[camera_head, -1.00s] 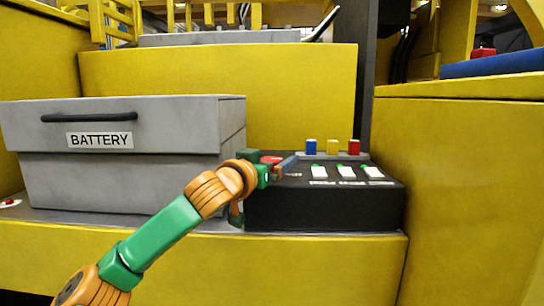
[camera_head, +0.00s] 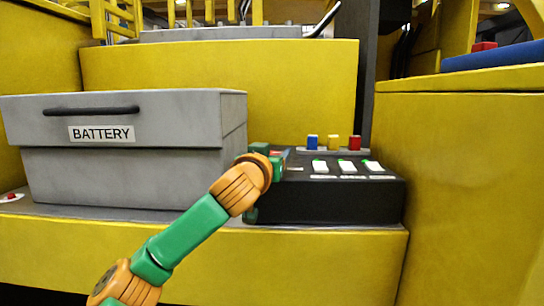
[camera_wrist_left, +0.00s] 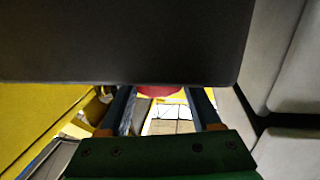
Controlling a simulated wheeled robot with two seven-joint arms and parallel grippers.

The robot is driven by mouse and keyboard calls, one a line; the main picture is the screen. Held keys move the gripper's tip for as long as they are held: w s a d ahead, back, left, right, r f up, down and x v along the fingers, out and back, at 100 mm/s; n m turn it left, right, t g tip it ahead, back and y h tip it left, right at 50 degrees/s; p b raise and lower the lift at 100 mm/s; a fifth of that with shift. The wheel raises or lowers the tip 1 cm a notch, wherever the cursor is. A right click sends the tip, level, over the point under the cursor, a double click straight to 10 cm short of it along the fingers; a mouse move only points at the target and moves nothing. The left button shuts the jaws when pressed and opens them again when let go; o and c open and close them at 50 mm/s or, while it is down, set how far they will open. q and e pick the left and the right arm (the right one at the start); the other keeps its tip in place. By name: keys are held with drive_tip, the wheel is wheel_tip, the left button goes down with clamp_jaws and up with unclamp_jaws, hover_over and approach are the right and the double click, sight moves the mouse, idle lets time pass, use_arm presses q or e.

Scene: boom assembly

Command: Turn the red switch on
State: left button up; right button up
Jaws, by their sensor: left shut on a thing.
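The red switch (camera_head: 276,153) shows as a small patch of red at the left end of the black control box (camera_head: 325,202), mostly hidden by my left gripper (camera_head: 272,157). In the left wrist view a round red part (camera_wrist_left: 160,91) shows between the two dark fingers of my left gripper (camera_wrist_left: 163,98). The gripper is shut on this red part, which I take to be the switch. A dark slab hides its upper part and the fingertips, so the switch's position cannot be told. My right gripper is not in view.
The grey battery box (camera_head: 120,178) stands close to the left of my gripper. Another small red part (camera_head: 11,196) lies at far left. A yellow wall (camera_head: 460,180) stands at right.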

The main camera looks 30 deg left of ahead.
use_arm(q)
drive_tip(key=n+g+y, duration=0.1)
drive_tip(key=n+y, duration=0.1)
drive_tip(key=y, duration=0.1)
drive_tip(key=shift+w+d+n+g+y, duration=0.1)
drive_tip(key=shift+n+g+y, duration=0.2)
drive_tip(key=shift+g, duration=0.1)
drive_tip(key=shift+n+g+y+p, duration=0.6)
drive_tip(key=shift+n+g+y, duration=0.3)
drive_tip(key=shift+y, duration=0.2)
drive_tip(key=n+g+y+p, duration=0.1)
drive_tip(key=g, duration=0.1)
drive_tip(key=n+g+y+p, duration=0.2)
drive_tip(key=shift+r, duration=0.2)
drive_tip(key=shift+f+n+g+y+p, duration=0.15)
drive_tip(key=shift+n+g+y+p, duration=0.65)
drive_tip(key=shift+n+g+p, duration=0.5)
drive_tip(key=o, duration=1.4)
drive_tip(key=shift+c, duration=0.2)
drive_tip(key=shift+a+f, duration=0.1)
drive_tip(key=shift+a, duration=0.1)
